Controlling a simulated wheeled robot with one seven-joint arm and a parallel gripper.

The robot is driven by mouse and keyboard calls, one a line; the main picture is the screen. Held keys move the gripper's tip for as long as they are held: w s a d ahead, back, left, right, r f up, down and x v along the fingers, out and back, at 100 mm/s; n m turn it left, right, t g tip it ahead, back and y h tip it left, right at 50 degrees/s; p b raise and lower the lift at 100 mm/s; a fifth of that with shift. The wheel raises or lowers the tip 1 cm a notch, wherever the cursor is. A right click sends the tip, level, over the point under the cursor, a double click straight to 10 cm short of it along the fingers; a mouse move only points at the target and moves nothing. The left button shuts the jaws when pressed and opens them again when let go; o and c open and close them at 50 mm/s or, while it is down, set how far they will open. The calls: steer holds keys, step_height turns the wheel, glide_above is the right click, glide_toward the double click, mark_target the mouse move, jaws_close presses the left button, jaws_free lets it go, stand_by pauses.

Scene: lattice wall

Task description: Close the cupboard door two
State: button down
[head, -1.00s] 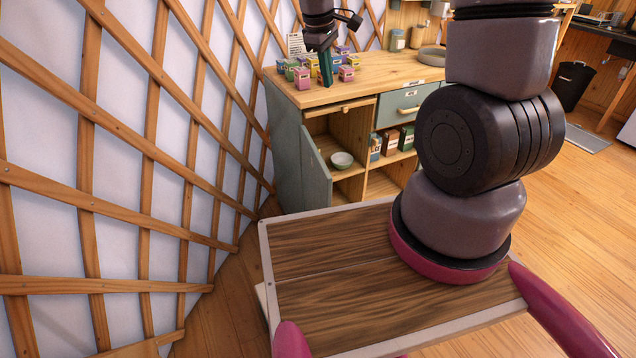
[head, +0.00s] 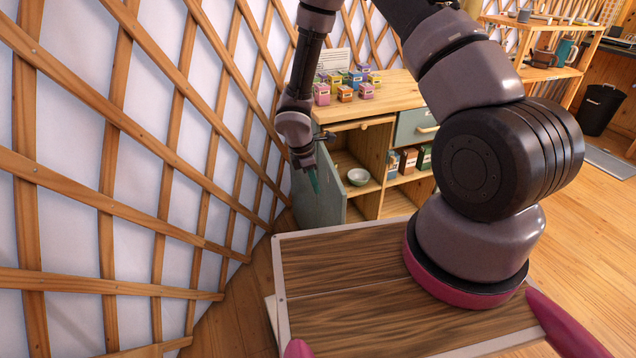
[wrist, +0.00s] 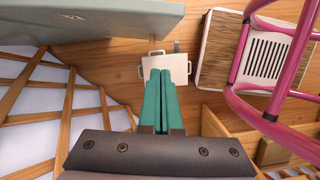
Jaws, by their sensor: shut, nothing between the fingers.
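The cupboard door (head: 328,208) is a grey-green panel that stands open at the left end of the wooden counter unit. Its open compartment (head: 350,142) shows a pale green bowl (head: 358,177) on a shelf. In the wrist view the door (wrist: 100,22) crosses the upper left, with a small label too small to read. My gripper (head: 315,186) has teal fingers, shut and empty, pointing down at the door's height. It overlaps the door in the head view; I cannot tell whether it touches. In the wrist view the fingertips (wrist: 165,74) appear apart from the door.
The lattice wall (head: 130,150) runs close along the left. Small coloured boxes (head: 346,94) stand on the countertop (head: 400,94). A blue-grey drawer (head: 415,128) and shelves with boxes (head: 408,160) are right of the compartment. Wooden floor (head: 595,240) is open at the right.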

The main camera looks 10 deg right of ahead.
steer(key=d+f, duration=0.5)
steer(key=f, duration=0.1)
steer(key=shift+d+f, duration=0.2)
steer(key=shift+d, duration=0.1)
steer(key=shift+w+d, duration=0.1)
